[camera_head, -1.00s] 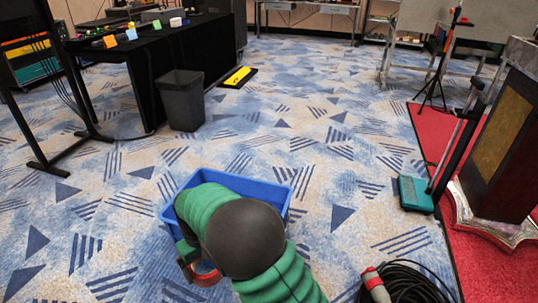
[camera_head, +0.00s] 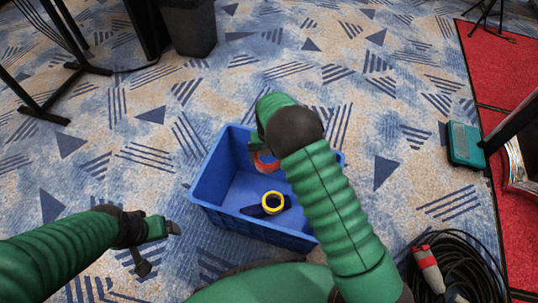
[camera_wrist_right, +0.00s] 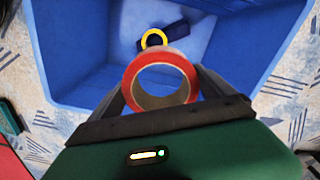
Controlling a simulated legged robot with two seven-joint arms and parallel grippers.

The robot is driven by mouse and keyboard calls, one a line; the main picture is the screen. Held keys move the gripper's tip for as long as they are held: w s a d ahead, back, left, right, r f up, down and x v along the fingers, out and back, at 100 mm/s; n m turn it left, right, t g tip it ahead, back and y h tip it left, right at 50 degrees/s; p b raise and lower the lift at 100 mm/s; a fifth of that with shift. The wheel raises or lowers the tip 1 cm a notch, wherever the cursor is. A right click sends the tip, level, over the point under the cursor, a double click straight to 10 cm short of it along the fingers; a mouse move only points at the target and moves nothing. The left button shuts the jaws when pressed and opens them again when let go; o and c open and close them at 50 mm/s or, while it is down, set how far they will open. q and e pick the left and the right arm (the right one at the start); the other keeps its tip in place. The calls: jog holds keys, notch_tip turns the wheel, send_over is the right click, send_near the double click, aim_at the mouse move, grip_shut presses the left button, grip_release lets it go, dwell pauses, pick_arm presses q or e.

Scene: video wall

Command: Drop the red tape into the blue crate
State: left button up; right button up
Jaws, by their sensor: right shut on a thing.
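The blue crate (camera_head: 212,172) stands open on the carpet in the middle of the head view. It fills much of the right wrist view (camera_wrist_right: 62,62). My right gripper (camera_head: 260,150) is shut on the red tape (camera_head: 266,166). It holds the roll above the crate's opening. In the right wrist view the red tape (camera_wrist_right: 160,56) sits between the two dark fingers, its hole facing the camera. My left gripper (camera_head: 160,246) is open and empty, left of the crate and apart from it.
Inside the crate lie a yellow ring (camera_head: 281,202) and a dark blue or black item (camera_head: 253,211). A coiled black cable (camera_head: 465,270) lies at lower right. A dark bin (camera_head: 188,27) stands at the back.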

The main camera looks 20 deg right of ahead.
pick_arm(q)
jog(key=shift+s+b+x, duration=0.25)
jog(key=shift+b+x, duration=0.35)
jog(key=shift+x, duration=0.55)
pick_arm(e)
notch_tip(320, 180, down, 3)
jog(key=shift+r, duration=0.15)
pick_arm(q)
jog(key=shift+f, duration=0.1)
pick_arm(e)
jog(key=o, duration=1.4)
jog(key=shift+c, duration=0.2)
pick_arm(q)
jog(key=w+p+v, duration=0.1)
jog(key=p+v, duration=0.6)
jog(key=shift+w+r, duration=0.3)
jog(key=shift+r, duration=0.05)
pick_arm(e)
notch_tip(320, 180, up, 17)
